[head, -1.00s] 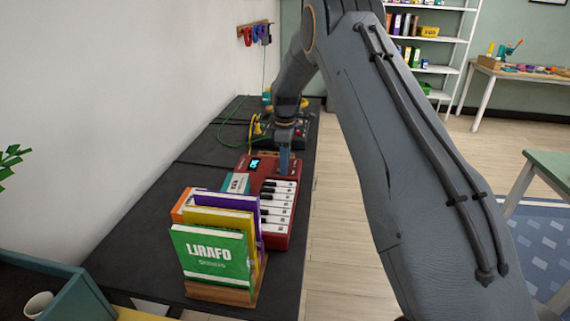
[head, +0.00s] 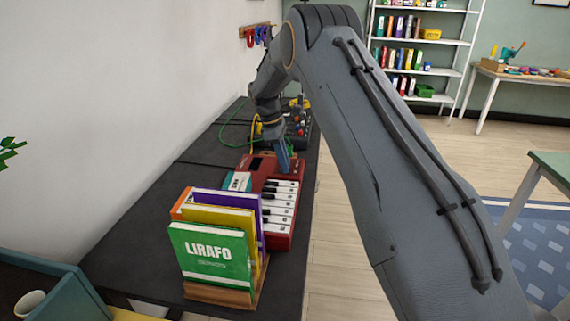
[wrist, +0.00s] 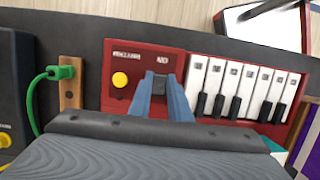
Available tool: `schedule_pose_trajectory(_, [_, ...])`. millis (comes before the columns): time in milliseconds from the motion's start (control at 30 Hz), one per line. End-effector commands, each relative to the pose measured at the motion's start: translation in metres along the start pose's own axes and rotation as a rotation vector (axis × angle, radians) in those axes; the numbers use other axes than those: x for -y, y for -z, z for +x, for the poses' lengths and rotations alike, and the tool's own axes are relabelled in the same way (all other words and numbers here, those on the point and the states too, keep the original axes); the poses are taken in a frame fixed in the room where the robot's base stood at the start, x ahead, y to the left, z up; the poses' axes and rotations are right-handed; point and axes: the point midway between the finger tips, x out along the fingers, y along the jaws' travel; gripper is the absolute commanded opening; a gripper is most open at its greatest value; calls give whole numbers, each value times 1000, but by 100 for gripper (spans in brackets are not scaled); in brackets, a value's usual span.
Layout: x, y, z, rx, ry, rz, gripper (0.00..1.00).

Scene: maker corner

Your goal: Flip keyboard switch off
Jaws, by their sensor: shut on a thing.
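The red keyboard (head: 278,241) with white and black keys lies on the dark bench, behind the books. It also shows in the wrist view (wrist: 122,66), with a yellow knob (wrist: 120,80) on its panel. My gripper (head: 284,170) reaches down to the panel at the far end of the keys. In the wrist view its two blue fingers (wrist: 159,80) are close together at the panel, right of the knob, below a white label. They are shut on the switch, which is mostly hidden between them. The keyboard's small display (head: 255,163) is dark.
Upright books (head: 210,254) in a wooden holder (head: 222,295) stand in front of the keyboard. A dark device with knobs (head: 299,122) sits behind it. A green cable (wrist: 35,92) plugs into a wooden strip beside the keyboard. Open floor lies right of the bench.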

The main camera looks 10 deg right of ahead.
Motion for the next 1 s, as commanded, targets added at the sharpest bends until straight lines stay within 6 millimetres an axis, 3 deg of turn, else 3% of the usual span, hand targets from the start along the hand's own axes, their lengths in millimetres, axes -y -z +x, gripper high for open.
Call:
schedule_pose_trajectory(33, [0, 0, 0, 0, 1, 0, 0])
schedule_pose_trajectory(67, [0, 0, 0, 0, 1, 0, 20])
schedule_pose_trajectory(167, [0, 0, 0, 0, 1, 0, 36])
schedule_pose_trajectory(533, [-1, 0, -6, -2, -1, 0, 36])
schedule_pose_trajectory(1000, [0, 1, -71, -2, -1, 0, 36])
